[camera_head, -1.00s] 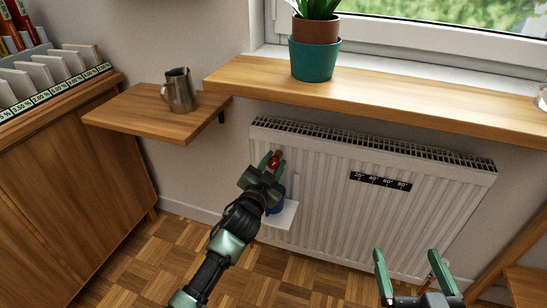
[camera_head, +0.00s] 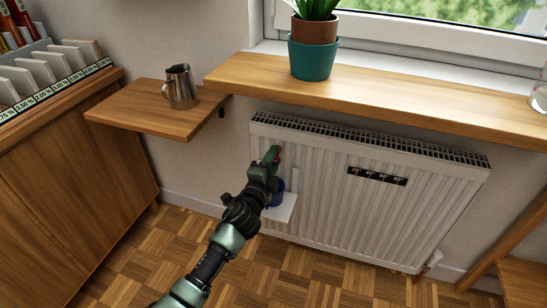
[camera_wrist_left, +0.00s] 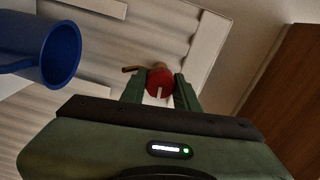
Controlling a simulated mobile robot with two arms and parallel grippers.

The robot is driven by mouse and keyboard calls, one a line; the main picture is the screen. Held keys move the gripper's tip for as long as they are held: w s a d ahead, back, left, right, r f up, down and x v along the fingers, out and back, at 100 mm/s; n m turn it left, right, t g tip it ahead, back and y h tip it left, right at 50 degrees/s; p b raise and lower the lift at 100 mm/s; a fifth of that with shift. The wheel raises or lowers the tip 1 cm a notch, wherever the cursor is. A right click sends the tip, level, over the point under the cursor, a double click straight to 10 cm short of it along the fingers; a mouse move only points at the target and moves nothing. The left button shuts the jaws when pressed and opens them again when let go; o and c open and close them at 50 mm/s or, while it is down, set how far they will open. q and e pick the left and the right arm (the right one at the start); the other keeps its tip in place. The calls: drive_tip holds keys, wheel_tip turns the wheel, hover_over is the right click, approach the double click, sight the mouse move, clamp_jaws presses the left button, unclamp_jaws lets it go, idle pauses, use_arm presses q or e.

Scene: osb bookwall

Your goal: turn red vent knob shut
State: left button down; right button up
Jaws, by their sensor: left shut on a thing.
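The red vent knob (camera_wrist_left: 160,80) sits on a brass fitting at the upper left part of the white radiator (camera_head: 340,200). It has a pale stripe on its face. My left gripper (camera_wrist_left: 160,92) is shut on the knob, one finger on each side of it, in the left wrist view. In the head view the left gripper (camera_head: 268,165) is at the radiator's left end and the knob shows only as a small red patch between the fingers. My right gripper is not in view.
A blue cup (camera_wrist_left: 62,55) stands on a small white shelf (camera_head: 283,208) just below the knob, close to my left gripper. A wooden sill (camera_head: 400,95) juts out above the radiator. A metal jug (camera_head: 180,88) stands on a wooden wall shelf (camera_head: 135,115).

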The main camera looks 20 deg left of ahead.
use_arm(q)
drive_tip(key=shift+m, duration=0.9)
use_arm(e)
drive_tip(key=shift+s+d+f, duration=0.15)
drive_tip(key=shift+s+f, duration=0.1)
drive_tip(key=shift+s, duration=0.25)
use_arm(q)
drive_tip(key=c, duration=1.1)
unclamp_jaws()
drive_tip(key=shift+s, duration=0.2)
drive_tip(key=s+p, duration=0.1)
drive_tip(key=s, duration=0.6)
drive_tip(key=shift+s+a, duration=0.1)
drive_tip(key=shift+s, duration=0.1)
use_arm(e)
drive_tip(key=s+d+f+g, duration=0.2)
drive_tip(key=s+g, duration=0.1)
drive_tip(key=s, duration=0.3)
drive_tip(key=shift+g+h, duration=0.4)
use_arm(q)
drive_tip(key=shift+f, duration=0.1)
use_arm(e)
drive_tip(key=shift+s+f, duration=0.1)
